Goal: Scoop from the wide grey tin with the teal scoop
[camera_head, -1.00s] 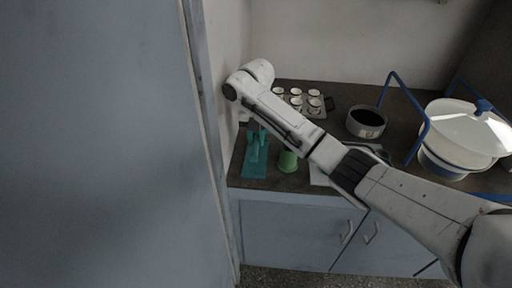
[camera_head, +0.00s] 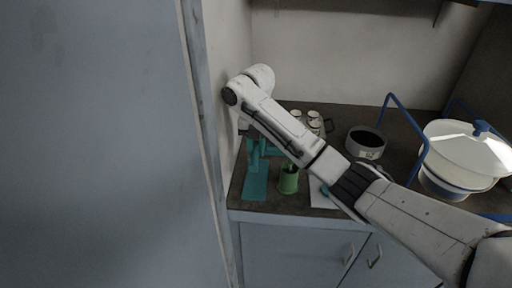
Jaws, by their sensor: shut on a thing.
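The wide grey tin (camera_head: 366,154) stands open on the dark counter, right of my forearm, with a dark inside and a small label on its front. My gripper (camera_head: 251,136) points down at the counter's left end, small and partly hidden by my own arm. It is shut on a teal piece, which I take to be the teal scoop (camera_head: 268,147), just above a teal stand (camera_head: 255,184). The scoop's shape and the exact grip are hard to make out. The tin is well to the right of my gripper.
A green cup (camera_head: 289,184) stands right of the teal stand. Several small white cups (camera_head: 313,115) sit behind my forearm. A white-lidded pot (camera_head: 466,150) and a blue frame (camera_head: 413,116) stand at right. A wall edge closes the left side.

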